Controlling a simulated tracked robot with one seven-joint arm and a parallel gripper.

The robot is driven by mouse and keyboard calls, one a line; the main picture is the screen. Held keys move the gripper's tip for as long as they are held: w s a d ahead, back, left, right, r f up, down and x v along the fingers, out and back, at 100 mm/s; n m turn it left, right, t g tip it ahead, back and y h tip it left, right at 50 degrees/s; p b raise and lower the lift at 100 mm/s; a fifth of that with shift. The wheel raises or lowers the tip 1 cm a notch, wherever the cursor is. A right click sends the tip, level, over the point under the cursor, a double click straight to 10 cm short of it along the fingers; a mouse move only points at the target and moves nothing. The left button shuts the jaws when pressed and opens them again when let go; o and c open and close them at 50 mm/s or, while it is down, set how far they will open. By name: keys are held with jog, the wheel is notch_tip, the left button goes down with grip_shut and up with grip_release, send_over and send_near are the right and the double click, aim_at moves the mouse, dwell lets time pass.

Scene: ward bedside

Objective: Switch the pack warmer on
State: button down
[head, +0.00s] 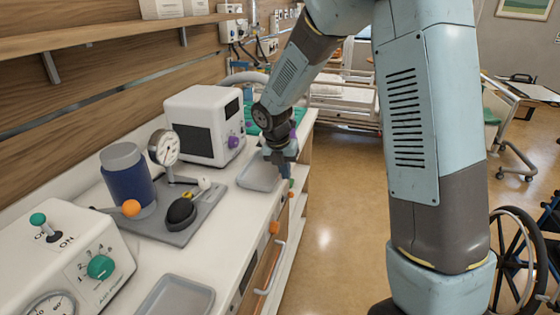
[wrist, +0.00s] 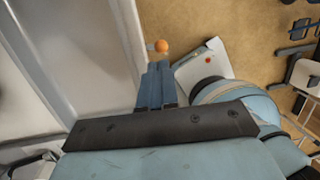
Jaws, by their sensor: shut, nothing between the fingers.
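A white box-shaped appliance (head: 203,124) with a dark front window, a purple knob (head: 233,141) and a small dark panel stands on the counter against the wall. It looks like the pack warmer, but no label is readable. My gripper (head: 287,174) is in front of it to the right, near the counter's front edge and apart from the knob. In the wrist view my gripper (wrist: 155,82) points its fingers together, with nothing between them. An orange ball-shaped knob (wrist: 162,46) shows just beyond the fingertips there; I cannot tell if they touch.
A grey tray (head: 259,187) lies near my gripper. A dial gauge (head: 164,147), a blue canister (head: 125,183) and a black bulb (head: 181,213) stand nearer. A white unit with a green-tipped ON lever (head: 39,220) is nearest. An orange knob (head: 274,227) sits on the counter front.

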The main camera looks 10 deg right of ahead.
aim_at(287, 196)
jog(key=shift+x, duration=3.05)
jog(key=shift+a, duration=0.15)
